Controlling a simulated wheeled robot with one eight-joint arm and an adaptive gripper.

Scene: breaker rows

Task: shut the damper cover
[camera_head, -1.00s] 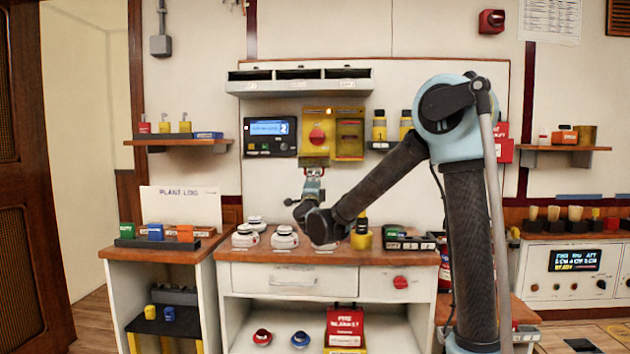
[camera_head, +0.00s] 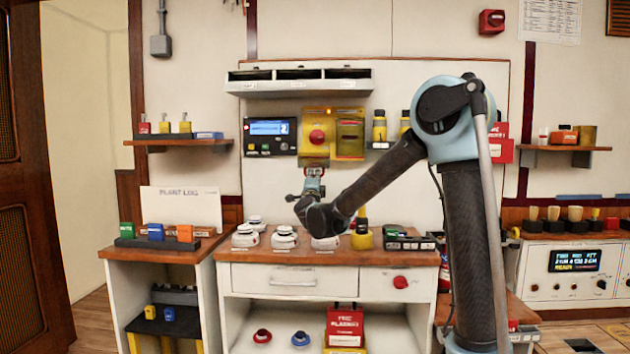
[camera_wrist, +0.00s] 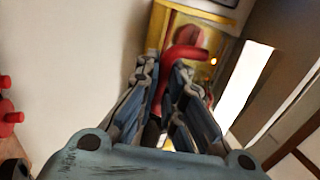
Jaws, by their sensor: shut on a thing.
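A yellow wall unit (camera_head: 349,146) hangs above the bench, with a round red knob (camera_head: 317,136) in its left half and an amber-yellow panel in its right half. My gripper (camera_head: 314,170) is at the lower edge of the left half, where a yellow flap, which I take for the damper cover (camera_head: 315,161), meets the jaws. In the wrist view my gripper (camera_wrist: 167,72) has its fingers close together, with a curved red part (camera_wrist: 186,53) behind and between them. The fingers hide the exact grip point and the cover's angle.
A black display box (camera_head: 270,135) is close on the left of the unit. Yellow bottles (camera_head: 379,127) stand on its right and a grey vent shelf (camera_head: 299,80) is above. White-topped jars (camera_head: 284,238) stand on the bench below my arm.

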